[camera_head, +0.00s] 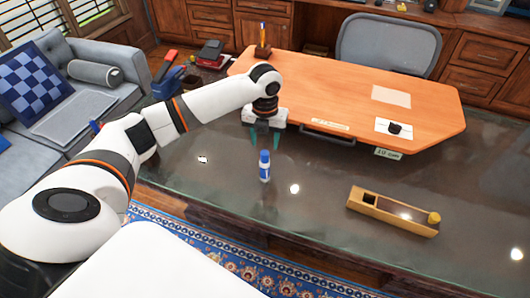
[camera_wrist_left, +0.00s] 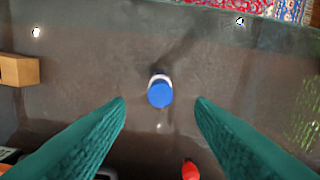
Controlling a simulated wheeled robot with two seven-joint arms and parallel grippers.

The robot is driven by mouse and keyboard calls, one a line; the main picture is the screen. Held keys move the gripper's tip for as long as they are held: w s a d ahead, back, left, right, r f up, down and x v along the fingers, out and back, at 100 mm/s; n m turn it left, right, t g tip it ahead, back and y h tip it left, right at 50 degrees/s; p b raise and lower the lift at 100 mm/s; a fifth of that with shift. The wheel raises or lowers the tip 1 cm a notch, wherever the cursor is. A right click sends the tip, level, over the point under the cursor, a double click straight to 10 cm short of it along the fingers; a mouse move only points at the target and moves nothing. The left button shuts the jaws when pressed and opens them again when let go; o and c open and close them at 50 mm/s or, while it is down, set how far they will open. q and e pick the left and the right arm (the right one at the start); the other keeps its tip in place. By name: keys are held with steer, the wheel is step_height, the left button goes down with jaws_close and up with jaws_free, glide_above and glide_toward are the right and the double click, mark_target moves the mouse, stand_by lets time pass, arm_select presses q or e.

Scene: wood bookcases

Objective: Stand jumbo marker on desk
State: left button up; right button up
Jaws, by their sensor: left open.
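The jumbo marker (camera_head: 264,165), white and blue with a blue cap, stands upright on the dark glossy desk (camera_head: 310,180). In the left wrist view the marker (camera_wrist_left: 160,92) shows from above, its blue cap towards me. My left gripper (camera_head: 267,143) is open, its two green fingers pointing down just behind the marker. In the left wrist view the open fingers (camera_wrist_left: 160,102) lie apart on either side below the cap, and I see no contact with the marker. My right gripper is not in view.
A wooden box (camera_head: 390,211) with a yellow knob lies to the right of the marker. An orange wooden board (camera_head: 350,95) covers the desk's back part. A blue holder (camera_head: 167,85) stands at the back left. The desk around the marker is clear.

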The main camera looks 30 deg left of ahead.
arm_select(q)
steer(key=shift+r, duration=1.8)
